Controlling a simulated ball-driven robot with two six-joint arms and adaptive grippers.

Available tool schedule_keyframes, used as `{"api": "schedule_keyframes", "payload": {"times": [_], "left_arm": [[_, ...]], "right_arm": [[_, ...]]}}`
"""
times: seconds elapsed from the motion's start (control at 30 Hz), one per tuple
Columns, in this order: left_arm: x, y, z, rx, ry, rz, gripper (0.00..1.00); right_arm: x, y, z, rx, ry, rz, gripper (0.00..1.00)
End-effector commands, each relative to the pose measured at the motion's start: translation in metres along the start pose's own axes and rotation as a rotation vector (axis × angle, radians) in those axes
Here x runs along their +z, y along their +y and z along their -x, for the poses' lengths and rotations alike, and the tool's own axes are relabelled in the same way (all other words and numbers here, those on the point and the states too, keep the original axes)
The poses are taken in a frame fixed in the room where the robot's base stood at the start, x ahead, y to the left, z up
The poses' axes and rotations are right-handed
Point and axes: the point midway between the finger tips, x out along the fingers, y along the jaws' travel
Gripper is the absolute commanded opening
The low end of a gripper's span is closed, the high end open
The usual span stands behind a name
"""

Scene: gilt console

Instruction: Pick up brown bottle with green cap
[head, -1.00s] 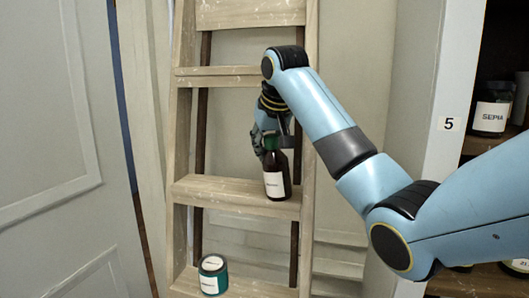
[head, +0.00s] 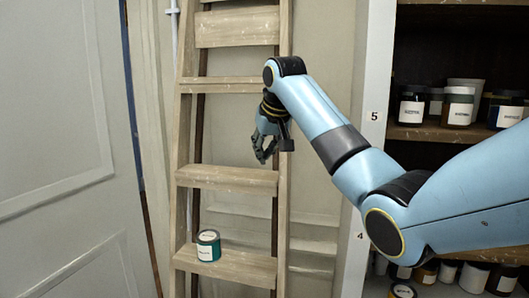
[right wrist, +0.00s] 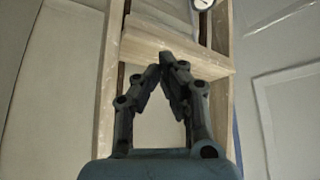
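The brown bottle with the green cap does not show in either view now, and the ladder's middle step (head: 226,179) is bare. My right gripper (head: 264,156) is in front of the ladder, a little above that step's right end. In the right wrist view the two fingers of the right gripper (right wrist: 159,66) lean together and meet or nearly meet at the tips, with nothing seen between them. My left gripper is in neither view.
A teal can with a white label (head: 208,246) stands on the ladder's lower step (head: 243,267). A cabinet (head: 437,146) at the right holds several labelled jars, including a brown one (head: 459,106). A grey door panel (head: 55,150) fills the left.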

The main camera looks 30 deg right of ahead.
Motion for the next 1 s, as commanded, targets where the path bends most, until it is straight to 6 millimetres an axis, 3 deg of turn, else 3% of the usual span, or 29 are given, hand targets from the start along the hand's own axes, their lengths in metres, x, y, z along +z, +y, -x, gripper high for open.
{"api": "schedule_keyframes", "payload": {"times": [0.17, 0.73, 1.0], "left_arm": [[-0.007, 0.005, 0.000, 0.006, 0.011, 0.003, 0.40], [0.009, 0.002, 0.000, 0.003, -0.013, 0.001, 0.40], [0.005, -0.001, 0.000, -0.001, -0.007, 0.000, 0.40]], "right_arm": [[0.000, 0.000, 0.000, 0.000, 0.000, 0.000, 0.03], [0.000, 0.000, 0.000, 0.000, 0.000, 0.000, 0.78], [0.000, 0.000, 0.001, 0.000, 0.001, 0.000, 0.80]]}}
